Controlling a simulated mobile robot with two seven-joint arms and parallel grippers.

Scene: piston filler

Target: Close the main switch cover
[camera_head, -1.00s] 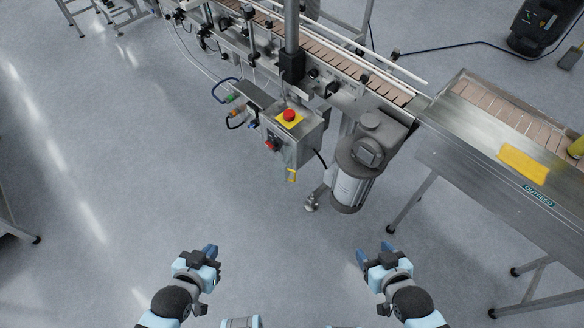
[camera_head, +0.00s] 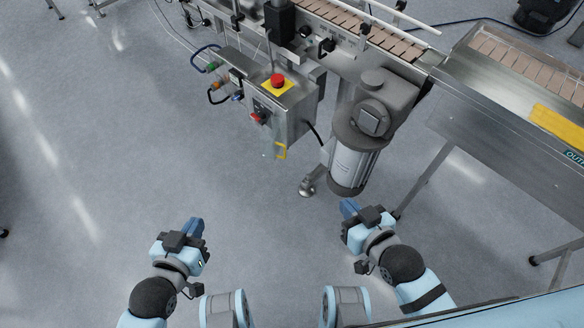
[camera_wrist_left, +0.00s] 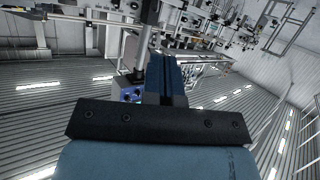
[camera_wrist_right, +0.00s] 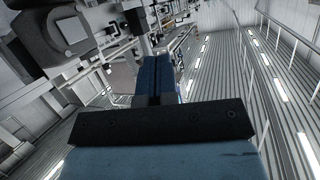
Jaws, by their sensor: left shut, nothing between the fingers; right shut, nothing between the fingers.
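The control box (camera_head: 302,112) stands on the conveyor frame at upper centre of the head view. A red rotary switch (camera_head: 258,117) sits on its front face, uncovered. Below it hangs what looks like the clear main switch cover (camera_head: 281,151), swung down, with a yellow edge; its clear part is hard to make out. My left gripper (camera_head: 194,228) is shut and empty, low and left of the box. My right gripper (camera_head: 349,207) is shut and empty, low and right of it. Both are apart from the cover. The shut fingers also show in the left wrist view (camera_wrist_left: 164,80) and right wrist view (camera_wrist_right: 157,78).
A red emergency button (camera_head: 278,81) on a yellow plate tops the box. A motor (camera_head: 357,155) hangs to the right of the box, close above my right gripper in the picture. Cables and handles (camera_head: 212,72) stick out left. The floor in front is clear.

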